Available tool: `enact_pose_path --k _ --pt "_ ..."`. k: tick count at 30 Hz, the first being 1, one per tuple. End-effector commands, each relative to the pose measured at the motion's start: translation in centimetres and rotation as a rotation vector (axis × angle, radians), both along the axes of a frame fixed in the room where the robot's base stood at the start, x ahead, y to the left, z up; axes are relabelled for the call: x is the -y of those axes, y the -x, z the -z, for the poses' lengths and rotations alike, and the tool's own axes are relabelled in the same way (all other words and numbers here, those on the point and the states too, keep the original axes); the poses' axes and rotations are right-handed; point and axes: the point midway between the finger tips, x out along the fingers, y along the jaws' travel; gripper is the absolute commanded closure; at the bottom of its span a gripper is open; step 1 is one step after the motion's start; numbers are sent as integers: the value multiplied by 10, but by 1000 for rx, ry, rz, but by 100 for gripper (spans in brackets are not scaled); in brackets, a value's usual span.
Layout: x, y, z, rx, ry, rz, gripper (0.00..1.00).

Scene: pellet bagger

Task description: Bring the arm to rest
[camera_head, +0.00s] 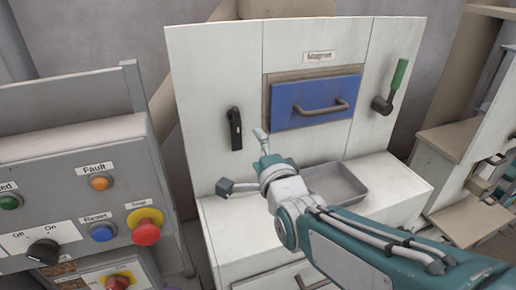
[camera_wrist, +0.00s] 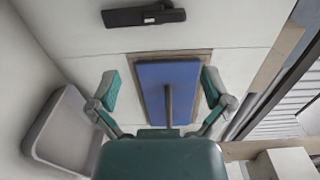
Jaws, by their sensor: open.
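My arm reaches in from the lower right of the head view. My gripper (camera_head: 243,161) is open and empty in front of the white cabinet (camera_head: 205,75), above its ledge and left of the grey tray. In the wrist view my gripper (camera_wrist: 160,88) has its two teal-padded fingers spread wide, with the blue drawer front (camera_wrist: 152,88) seen between and beyond them. No contact with the drawer or its handle can be made out. My forearm hides part of the ledge and the tray's front.
The blue drawer (camera_head: 312,103), labelled Magnet, looks shut. A black handle (camera_head: 234,128) is left of it, a green-gripped lever (camera_head: 397,78) right. An open grey tray (camera_head: 335,182) sits on the ledge. A control panel (camera_head: 75,150) with buttons stands left, shelving (camera_head: 455,140) right.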

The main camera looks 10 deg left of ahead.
Motion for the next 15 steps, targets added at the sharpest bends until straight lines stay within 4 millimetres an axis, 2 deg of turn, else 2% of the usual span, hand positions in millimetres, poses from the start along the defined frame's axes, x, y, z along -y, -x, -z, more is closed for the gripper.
enact_pose_path --k 10,13,15 --pt "3 0 0 1 15 5 0" --pt "18 0 3 -4 96 28 0" --pt "36 1 8 -12 201 51 0"
